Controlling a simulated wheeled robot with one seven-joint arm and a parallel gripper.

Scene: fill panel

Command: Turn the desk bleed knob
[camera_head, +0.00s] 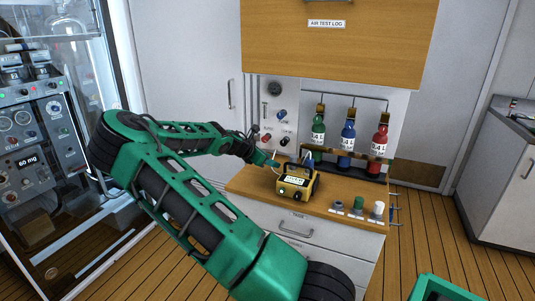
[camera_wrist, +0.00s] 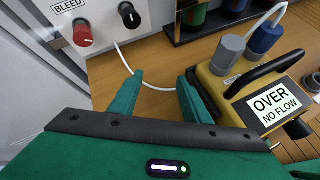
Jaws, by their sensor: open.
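A red knob (camera_wrist: 82,33) with a white pointer line sits on the white panel (camera_head: 272,105) beneath a label reading BLEED (camera_wrist: 66,6). A black knob (camera_wrist: 128,14) is to its right. In the head view the red knob (camera_head: 266,139) is low on the panel, above the wooden desk top. In the head view my gripper (camera_head: 270,161) is small, beside the yellow box.
A yellow box (camera_head: 296,184) reading OVER NO FLOW (camera_wrist: 270,106) stands close to my right finger. A white hose (camera_wrist: 150,88) crosses the desk behind the fingers. Green, blue and red bottles (camera_head: 348,134) stand in a rack at the back. Several small caps (camera_head: 357,204) sit front right.

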